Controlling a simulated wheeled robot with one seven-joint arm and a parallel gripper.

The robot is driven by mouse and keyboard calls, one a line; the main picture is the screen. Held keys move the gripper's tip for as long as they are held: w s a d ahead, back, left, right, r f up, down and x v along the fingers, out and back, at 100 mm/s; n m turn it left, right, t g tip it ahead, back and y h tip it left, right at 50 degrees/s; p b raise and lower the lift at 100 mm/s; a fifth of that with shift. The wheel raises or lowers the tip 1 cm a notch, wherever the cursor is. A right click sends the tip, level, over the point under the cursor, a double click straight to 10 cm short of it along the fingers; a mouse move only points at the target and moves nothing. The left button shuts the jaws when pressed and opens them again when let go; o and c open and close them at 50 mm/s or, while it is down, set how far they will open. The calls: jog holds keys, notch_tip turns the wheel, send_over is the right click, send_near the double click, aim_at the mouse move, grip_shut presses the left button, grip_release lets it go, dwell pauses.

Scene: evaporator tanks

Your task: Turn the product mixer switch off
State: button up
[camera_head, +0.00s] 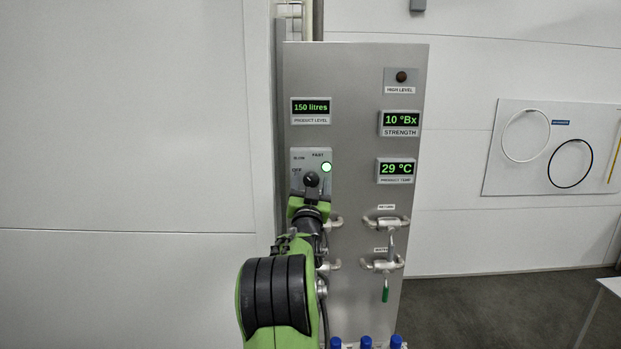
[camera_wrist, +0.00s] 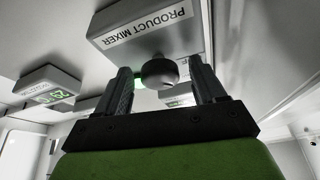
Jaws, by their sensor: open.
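The product mixer switch is a dark round knob (camera_head: 311,179) on a small grey plate (camera_head: 323,156) marked SLOW and FAST, with a lit green lamp (camera_head: 326,168) at its right. In the wrist view the knob (camera_wrist: 159,73) sits between the two fingers, below the PRODUCT MIXER label (camera_wrist: 146,28). My gripper (camera_wrist: 162,88) is open, with one finger on each side of the knob and a visible gap to each. In the head view my gripper (camera_head: 310,192) covers the lower part of the switch plate. I cannot tell exactly where the knob points.
The grey panel (camera_head: 350,130) carries displays for product level, strength and product temperature. Pipe handles (camera_head: 386,222) and a green-handled valve (camera_head: 385,294) are right of my arm. Blue caps (camera_head: 366,342) show at the bottom. A white wall stands left.

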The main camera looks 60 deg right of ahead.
jog(key=shift+a, duration=0.1)
jog(key=c, duration=1)
jog(key=shift+c, duration=0.2)
jog(key=shift+s+f+n+b, duration=0.1)
jog(key=shift+n+b, duration=0.2)
jog(key=shift+b, duration=0.05)
jog(key=n+t+b, duration=0.1)
jog(key=n+b, duration=0.1)
jog(key=n, duration=0.1)
jog(key=n+t+y+b, duration=0.1)
jog(key=n+t+b, duration=0.1)
jog(key=n+b, duration=0.1)
jog(key=shift+s+f+y, duration=0.15)
jog(key=shift+y, duration=0.15)
jog(key=n+t+y+b, duration=0.1)
jog(key=n+b, duration=0.1)
jog(key=n, duration=0.1)
jog(key=shift+n+b, duration=0.3)
jog(key=shift+r+n+t+y+b, duration=0.2)
jog(key=shift+n+t+y+b, duration=0.45)
jog(key=shift+n, duration=0.75)
